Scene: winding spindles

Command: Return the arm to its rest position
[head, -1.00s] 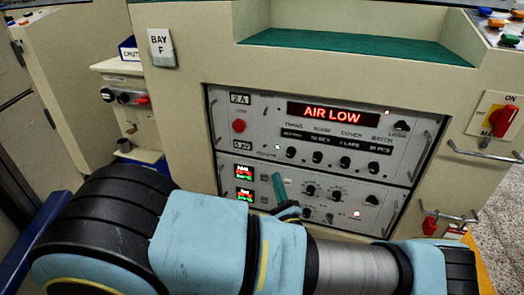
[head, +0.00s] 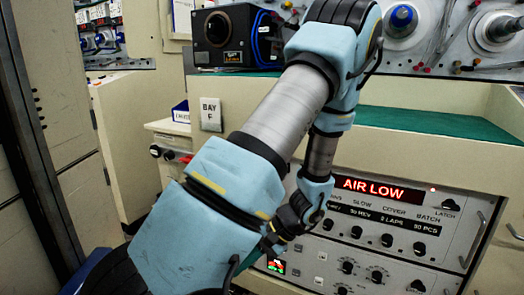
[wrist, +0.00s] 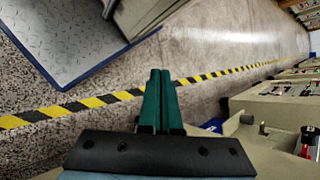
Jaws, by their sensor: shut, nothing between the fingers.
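My arm (head: 285,110) is pale blue and silver. In the head view it rises from the lower left to a bent elbow at the top, then folds back down in front of the panel. My gripper (wrist: 160,74) has two green fingers, shut together with nothing between them. In the wrist view they stand over open floor. In the head view the gripper hangs low in front of the control panel (head: 380,243), mostly hidden by my arm.
The panel display (head: 369,188) reads AIR LOW. A green-lined ledge (head: 430,121) runs above it, with a black box (head: 238,38) behind. The wrist view shows speckled floor, a yellow-black stripe (wrist: 95,101) and a metal plate (wrist: 75,35). A red-handled switch (wrist: 306,143) is at right.

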